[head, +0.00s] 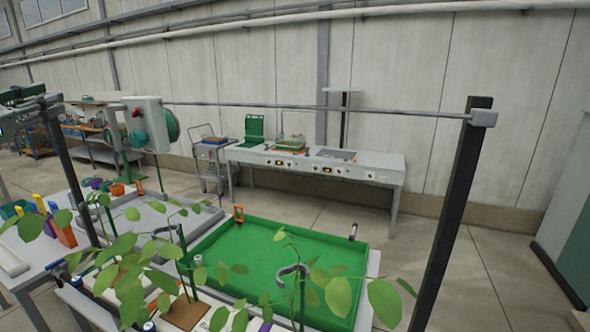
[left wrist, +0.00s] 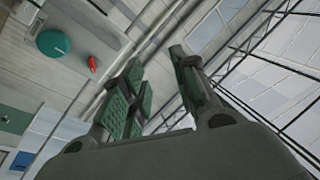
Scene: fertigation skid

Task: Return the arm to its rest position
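My left gripper (head: 24,97) shows small and dark with green pads at the left edge of the head view, level with a white box. In the left wrist view the same gripper (left wrist: 157,62) has its two green-padded fingers spread with a gap between them. Nothing is held in that gap. The fingers point up towards the wall and roof beams. My right gripper is in neither view.
A white box (head: 147,125) with a green wheel hangs on a horizontal rail. A black post (head: 452,210) stands at right. Leafy plants (head: 125,275) rise in front of a green tray (head: 285,262). A grey bench (head: 330,165) stands by the wall.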

